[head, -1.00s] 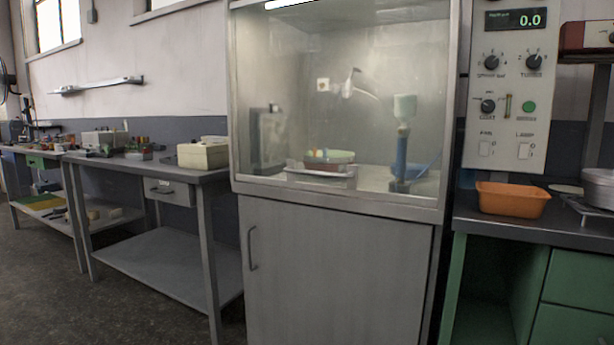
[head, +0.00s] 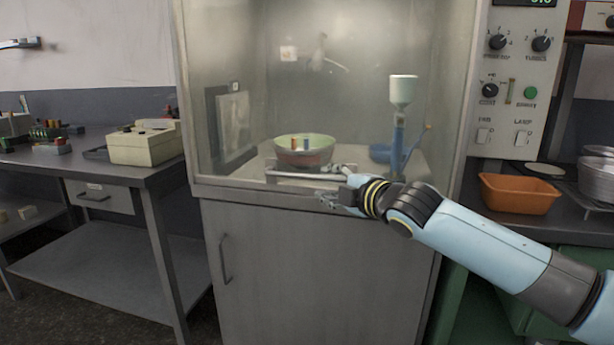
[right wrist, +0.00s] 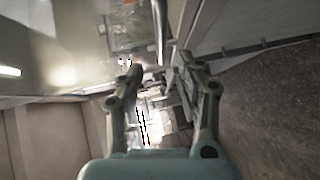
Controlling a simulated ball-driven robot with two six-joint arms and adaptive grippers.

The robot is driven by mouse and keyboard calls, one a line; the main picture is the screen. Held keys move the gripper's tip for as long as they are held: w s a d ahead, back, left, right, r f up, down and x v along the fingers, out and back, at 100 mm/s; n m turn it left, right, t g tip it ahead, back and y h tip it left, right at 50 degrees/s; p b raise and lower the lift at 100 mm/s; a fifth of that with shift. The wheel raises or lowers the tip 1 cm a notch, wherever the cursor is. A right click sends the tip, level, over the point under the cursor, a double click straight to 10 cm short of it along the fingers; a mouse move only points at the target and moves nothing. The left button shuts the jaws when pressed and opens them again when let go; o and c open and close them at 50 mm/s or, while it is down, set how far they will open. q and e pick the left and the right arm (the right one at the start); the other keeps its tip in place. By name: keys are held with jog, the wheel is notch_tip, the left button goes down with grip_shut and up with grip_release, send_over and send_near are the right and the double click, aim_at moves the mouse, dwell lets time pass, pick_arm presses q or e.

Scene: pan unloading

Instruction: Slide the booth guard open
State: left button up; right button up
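The booth guard (head: 350,110) is a clear pane across the front of the grey booth, and it is down. A pale horizontal handle bar (head: 298,178) runs along its lower part; what looks like this bar shows in the right wrist view (right wrist: 160,32), ahead of the fingers. My right gripper (head: 332,194) is in front of the booth, just below and right of the bar's middle. In the right wrist view its two fingers (right wrist: 160,72) are spread with nothing between them. I cannot tell any contact with the bar. My left gripper is not in view.
Behind the pane are a pan (head: 304,152) with small coloured pieces and a blue stand with a white cup (head: 403,90). A cabinet door with a handle (head: 225,258) is below. An orange tub (head: 518,194) is at right. A workbench with a beige box (head: 145,144) is at left.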

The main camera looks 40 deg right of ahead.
aim_at(309, 177)
jog(key=w, duration=0.2)
jog(key=w+f+b, duration=0.1)
jog(key=w, duration=0.2)
jog(key=shift+w+d, duration=0.15)
jog(key=shift+w, duration=0.05)
jog(key=shift+w+d+f+b, duration=0.15)
jog(key=shift+w+b, duration=0.1)
jog(key=shift+w, duration=0.75)
jog(key=shift+w+f+b, duration=0.15)
jog(key=shift+w+b, duration=0.05)
jog(key=shift+w, duration=0.75)
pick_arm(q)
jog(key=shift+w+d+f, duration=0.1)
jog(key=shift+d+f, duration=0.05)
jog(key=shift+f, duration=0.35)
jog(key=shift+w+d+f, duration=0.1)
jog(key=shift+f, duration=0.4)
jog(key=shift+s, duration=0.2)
pick_arm(e)
jog(key=shift+c, duration=0.5)
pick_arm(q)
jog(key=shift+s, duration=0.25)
pick_arm(e)
grip_shut()
jog(key=shift+r, duration=0.1)
